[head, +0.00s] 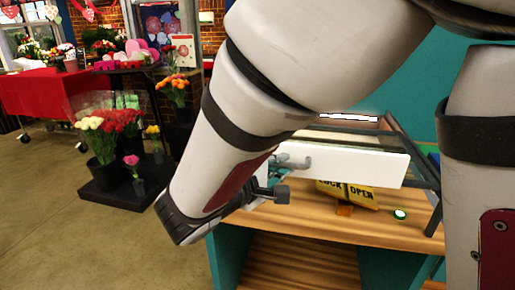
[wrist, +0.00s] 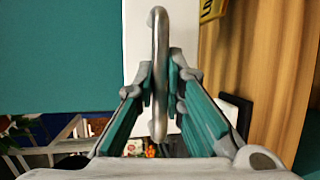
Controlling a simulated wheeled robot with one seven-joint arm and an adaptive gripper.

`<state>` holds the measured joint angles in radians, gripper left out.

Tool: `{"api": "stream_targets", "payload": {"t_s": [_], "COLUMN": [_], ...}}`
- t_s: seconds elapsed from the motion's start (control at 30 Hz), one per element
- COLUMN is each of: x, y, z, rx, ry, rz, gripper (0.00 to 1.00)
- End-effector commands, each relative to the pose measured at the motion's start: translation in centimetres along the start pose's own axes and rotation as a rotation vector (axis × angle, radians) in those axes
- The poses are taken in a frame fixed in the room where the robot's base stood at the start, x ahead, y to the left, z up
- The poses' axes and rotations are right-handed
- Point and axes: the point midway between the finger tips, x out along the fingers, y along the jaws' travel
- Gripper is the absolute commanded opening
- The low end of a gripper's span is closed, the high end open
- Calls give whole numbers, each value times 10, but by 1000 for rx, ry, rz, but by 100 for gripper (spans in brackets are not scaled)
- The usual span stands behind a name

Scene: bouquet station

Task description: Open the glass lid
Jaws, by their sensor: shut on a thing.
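The glass lid has a white front panel (head: 350,165), with dark frame bars behind and to its right; my arm covers its left part. A grey metal handle (head: 297,162) stands out from the panel's left part. In the wrist view the handle (wrist: 160,18) is a bar running between my teal finger pads, with the white panel (wrist: 134,35) behind it. My gripper (wrist: 160,80) is shut on the handle. In the head view my gripper (head: 272,182) is partly hidden by my arm. How far the lid stands open cannot be told.
Flower buckets (head: 103,172) and a red-clothed table (head: 40,93) stand to the left. The floor at lower left is clear.

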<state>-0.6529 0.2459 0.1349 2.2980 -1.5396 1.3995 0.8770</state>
Motion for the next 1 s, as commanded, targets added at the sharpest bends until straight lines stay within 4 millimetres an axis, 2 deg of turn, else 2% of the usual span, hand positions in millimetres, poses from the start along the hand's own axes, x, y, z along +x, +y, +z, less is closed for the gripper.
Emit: {"api": "stream_targets", "payload": {"t_s": [0.13, 0.17, 0.2, 0.57, 0.77, 1.0], "x": [0, 0, 0, -4, -32, -81], "y": [0, 0, 0, 0, 0, 0], "z": [0, 0, 0, -1, -1, -1], "rx": [-2, -2, -2, 0, 0, -1], "ry": [0, 0, 0, 1, 5, 5], "rz": [-1, -1, -1, -1, 0, -1], "gripper": [0, 17, 20, 20, 20, 20]}}
